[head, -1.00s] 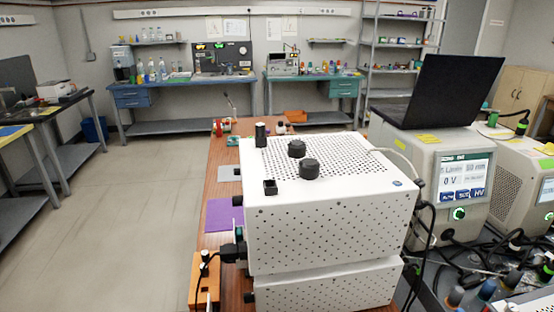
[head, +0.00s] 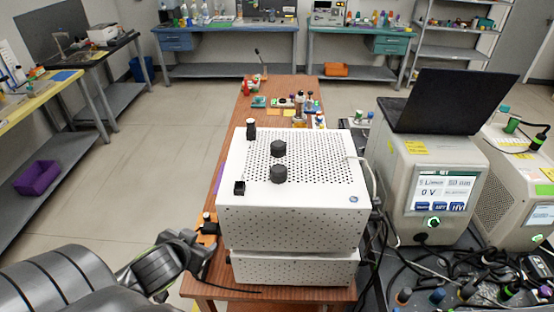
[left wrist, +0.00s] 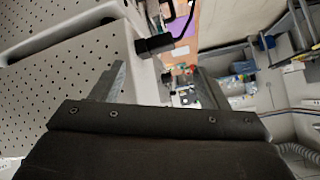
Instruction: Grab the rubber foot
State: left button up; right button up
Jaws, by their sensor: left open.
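Two round black knob-like pieces, a rear one (head: 278,148) and a front one (head: 278,173), sit on the perforated top of the white box (head: 290,228). A small squarish black piece (head: 239,188) sits near the top's front left corner, and a black cylinder (head: 251,130) stands at the back left. I cannot tell which is the rubber foot. My left gripper (head: 188,242) is left of the box, below its top and apart from these pieces. In the left wrist view its two fingers (left wrist: 160,88) are spread with nothing between them. My right gripper is out of view.
A black cable connector (left wrist: 155,45) sticks out from the box's side in the left wrist view. An instrument with a screen (head: 430,190) carries a laptop (head: 450,100) at the right, above tangled cables. The brown table (head: 228,150) holds small items behind the box. Open floor lies left.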

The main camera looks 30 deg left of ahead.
aim_at(274, 171)
pick_arm(q)
jog(key=w+d+r+m+t+h, duration=0.2)
jog(key=w+d+r+h, duration=0.15)
jog(key=r, duration=0.45)
jog(key=w+d+r+m+t+h, duration=0.2)
jog(key=w+d+r+t+h, duration=0.15)
jog(key=r, duration=0.55)
jog(key=shift+n+g, duration=0.3)
jog(key=shift+g, duration=0.05)
jog(key=x, duration=0.1)
jog(key=b+x, duration=0.1)
jog(key=x, duration=0.1)
jog(key=a+x, duration=0.1)
jog(key=x, duration=0.1)
jog(key=shift+d+f, duration=0.1)
jog(key=x, duration=0.5)
jog(key=shift+w+b, duration=0.3)
jog(key=shift+x, duration=0.8)
jog(key=shift+w+f+p, duration=0.25)
jog(key=shift+w+p, duration=0.2)
jog(key=shift+w, duration=0.1)
jog(key=p+x, duration=0.1)
jog(key=x, duration=0.2)
jog(key=shift+w+f, duration=0.4)
jog(key=shift+w, duration=0.1)
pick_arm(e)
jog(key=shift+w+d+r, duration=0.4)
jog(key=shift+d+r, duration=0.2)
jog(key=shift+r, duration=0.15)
